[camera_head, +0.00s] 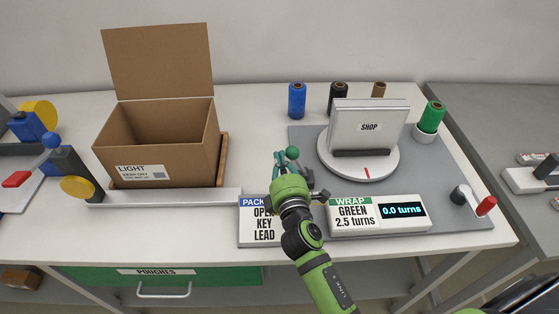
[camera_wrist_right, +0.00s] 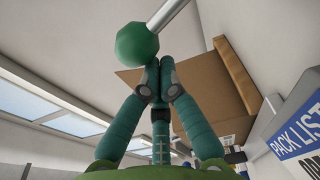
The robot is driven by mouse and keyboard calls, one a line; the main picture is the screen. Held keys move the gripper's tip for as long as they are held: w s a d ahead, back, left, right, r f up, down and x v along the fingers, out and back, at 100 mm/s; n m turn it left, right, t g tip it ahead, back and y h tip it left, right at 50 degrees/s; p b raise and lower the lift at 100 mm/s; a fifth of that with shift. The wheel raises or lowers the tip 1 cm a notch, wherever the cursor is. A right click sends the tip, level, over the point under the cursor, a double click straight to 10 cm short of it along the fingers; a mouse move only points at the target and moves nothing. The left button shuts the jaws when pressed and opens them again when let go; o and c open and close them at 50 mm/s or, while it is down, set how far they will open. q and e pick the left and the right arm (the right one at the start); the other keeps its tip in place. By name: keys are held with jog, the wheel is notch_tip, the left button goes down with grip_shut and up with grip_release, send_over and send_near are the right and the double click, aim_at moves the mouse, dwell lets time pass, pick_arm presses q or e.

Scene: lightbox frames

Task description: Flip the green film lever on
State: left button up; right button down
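The green film lever shows as a green ball knob (camera_head: 292,153) in the head view, left of the turntable. In the right wrist view the knob (camera_wrist_right: 137,44) sits at the end of a pale rod that runs up and right. My right gripper (camera_head: 279,157) is right beside the knob, on its left in the head view. Its teal fingers (camera_wrist_right: 152,72) meet at their tips with nothing visible between them. I cannot tell whether they touch the knob. My forearm hides part of the lever's base. My left gripper is not in view.
A turntable (camera_head: 332,165) bears a white SHOP item (camera_head: 368,128). A green film roll (camera_head: 431,117) stands behind right. The wrap display (camera_head: 401,211) reads 0.0 turns; its card says GREEN 2.5 turns. An open carton (camera_head: 157,137) is left; a red-handled crank (camera_head: 486,206) is right.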

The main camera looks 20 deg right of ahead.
aim_at(296, 150)
jog(key=shift+d, duration=0.1)
jog(key=d+m, duration=0.1)
jog(key=d+r+m, duration=0.1)
jog(key=m, duration=0.1)
jog(key=s+d+r+m, duration=0.1)
jog(key=m, duration=0.1)
jog(key=shift+d+t, duration=0.3)
jog(key=shift+t, duration=0.1)
jog(key=shift+s+d+r+m+h, duration=0.1)
jog(key=shift+s+d+m+h, duration=0.1)
jog(key=shift+d+m, duration=0.25)
jog(key=shift+s+d+r+m+h, duration=0.15)
jog(key=shift+d+m, duration=0.1)
jog(key=shift+d, duration=0.35)
